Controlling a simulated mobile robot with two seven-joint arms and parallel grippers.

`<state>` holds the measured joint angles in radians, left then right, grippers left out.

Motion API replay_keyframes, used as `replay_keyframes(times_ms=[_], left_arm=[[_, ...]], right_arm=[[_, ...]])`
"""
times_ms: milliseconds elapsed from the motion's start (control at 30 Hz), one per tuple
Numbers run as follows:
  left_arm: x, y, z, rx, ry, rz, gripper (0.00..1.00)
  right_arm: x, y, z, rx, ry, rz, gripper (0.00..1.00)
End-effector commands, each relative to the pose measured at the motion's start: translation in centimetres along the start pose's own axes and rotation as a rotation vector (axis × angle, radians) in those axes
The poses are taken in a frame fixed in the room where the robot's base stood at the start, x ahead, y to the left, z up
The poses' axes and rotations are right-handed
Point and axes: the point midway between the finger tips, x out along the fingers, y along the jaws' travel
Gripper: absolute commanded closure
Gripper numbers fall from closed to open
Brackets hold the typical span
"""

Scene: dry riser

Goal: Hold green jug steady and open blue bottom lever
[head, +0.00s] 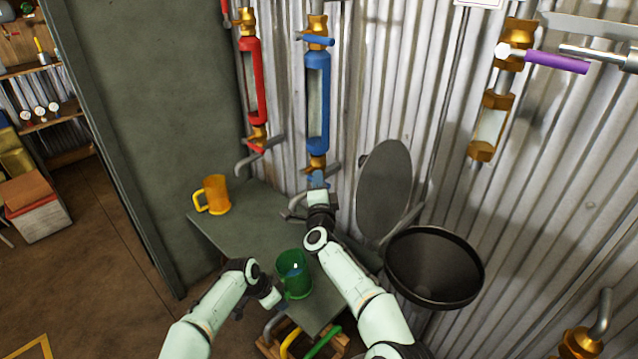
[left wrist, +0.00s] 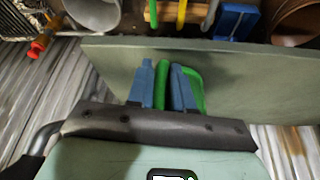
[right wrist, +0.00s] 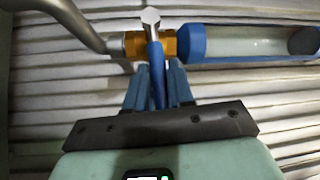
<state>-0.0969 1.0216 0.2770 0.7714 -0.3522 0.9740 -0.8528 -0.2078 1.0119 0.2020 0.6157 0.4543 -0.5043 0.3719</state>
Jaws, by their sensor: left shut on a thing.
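The green jug (head: 294,273) stands on the small green-grey table. My left gripper (head: 276,297) is shut on the jug's green handle (left wrist: 164,85), which shows between its blue fingers in the left wrist view. The blue riser pipe (head: 317,105) hangs on the wall, with a blue lever (head: 317,40) at its top. My right gripper (head: 318,188) is at its bottom end. In the right wrist view the blue bottom lever (right wrist: 156,72) lies between my right gripper's fingers (right wrist: 157,85). I cannot tell whether they press on it.
An orange mug (head: 213,195) stands on the table (head: 235,229) at its far left. A black bin (head: 433,268) with a raised lid (head: 384,190) is right of my right arm. The red riser (head: 253,85) is close left of the blue one. Another riser has a purple lever (head: 556,62).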

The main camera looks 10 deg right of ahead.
Motion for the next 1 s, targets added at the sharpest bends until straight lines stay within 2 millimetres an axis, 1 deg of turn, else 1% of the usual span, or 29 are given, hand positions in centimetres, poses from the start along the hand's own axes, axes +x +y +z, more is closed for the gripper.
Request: replay_keyframes(times_ms=[33, 267, 600, 967, 1000], left_arm=[[0.61, 0.29, 0.50, -0.001, -0.013, 0.011, 1.00], [0.61, 0.29, 0.49, -0.001, -0.013, 0.011, 1.00], [0.61, 0.31, 0.49, -0.001, -0.013, 0.012, 1.00], [0.61, 0.30, 0.48, -0.001, -0.013, 0.011, 1.00], [0.61, 0.30, 0.48, -0.001, -0.013, 0.011, 1.00]], right_arm=[[0.00, 0.02, 0.01, 0.000, 0.000, 0.000, 1.00], [0.03, -0.08, -0.05, -0.009, 0.000, 0.009, 1.00], [0.16, -0.85, -0.13, -0.086, -0.022, 0.084, 1.00], [0.15, -0.95, -0.05, -0.094, -0.028, 0.090, 1.00], [0.15, -0.95, -0.05, -0.093, -0.028, 0.090, 0.65]])
